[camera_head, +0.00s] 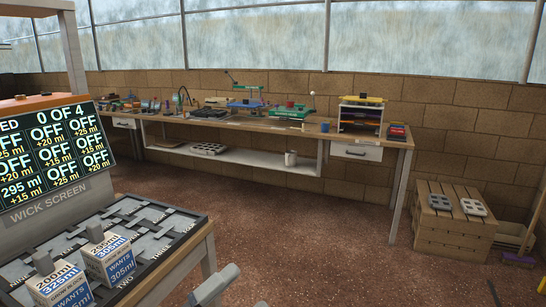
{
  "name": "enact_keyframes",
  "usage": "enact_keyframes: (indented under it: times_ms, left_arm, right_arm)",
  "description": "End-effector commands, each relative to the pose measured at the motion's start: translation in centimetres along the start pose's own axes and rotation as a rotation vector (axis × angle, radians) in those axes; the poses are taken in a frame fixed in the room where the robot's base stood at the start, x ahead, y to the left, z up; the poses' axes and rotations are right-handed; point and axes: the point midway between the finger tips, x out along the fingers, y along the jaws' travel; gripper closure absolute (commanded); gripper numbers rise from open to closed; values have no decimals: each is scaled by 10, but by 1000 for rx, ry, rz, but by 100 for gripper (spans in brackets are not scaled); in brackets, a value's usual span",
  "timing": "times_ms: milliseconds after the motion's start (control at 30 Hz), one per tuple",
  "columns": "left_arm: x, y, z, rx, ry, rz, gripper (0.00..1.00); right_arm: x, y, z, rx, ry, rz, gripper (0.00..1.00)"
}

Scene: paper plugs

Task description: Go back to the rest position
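A wick screen console (58,195) stands at the left, its display (52,150) showing "0 OF 4", several "OFF" cells and one "295 ml" cell. In front of it is a dark tray (178,213) with grey slotted plates. Two labelled white and blue boxes with grey plugs on top stand on it: one reads 295 ml (108,262), the other 200 ml (62,287). A pale grey part (214,284) at the bottom edge looks like a piece of my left arm or gripper; its fingers cannot be made out. My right gripper is not seen.
A long wooden bench (250,123) with tools runs along the back wall, a small shelf rack (361,117) at its right. A wooden crate (452,231) bearing grey blocks stands at the right. The brown floor (320,235) between is clear.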

Motion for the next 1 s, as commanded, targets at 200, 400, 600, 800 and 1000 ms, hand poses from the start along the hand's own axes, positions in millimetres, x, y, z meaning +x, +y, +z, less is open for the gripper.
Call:
enact_keyframes:
  times_ms: [200,400,600,800,1000]
  left_arm:
    - [-70,43,34,-451,-436,34,0]
    - [-164,94,37,-841,-844,60,0]
    - [-253,132,10,-1139,-1189,68,0]
    - [-294,146,-10,-1263,-1347,67,0]
    - [-298,148,-11,-1275,-1361,67,0]
  right_arm:
    - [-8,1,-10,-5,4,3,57]
    - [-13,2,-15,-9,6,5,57]
    - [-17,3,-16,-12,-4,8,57]
    - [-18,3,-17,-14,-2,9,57]
    - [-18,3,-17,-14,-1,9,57]
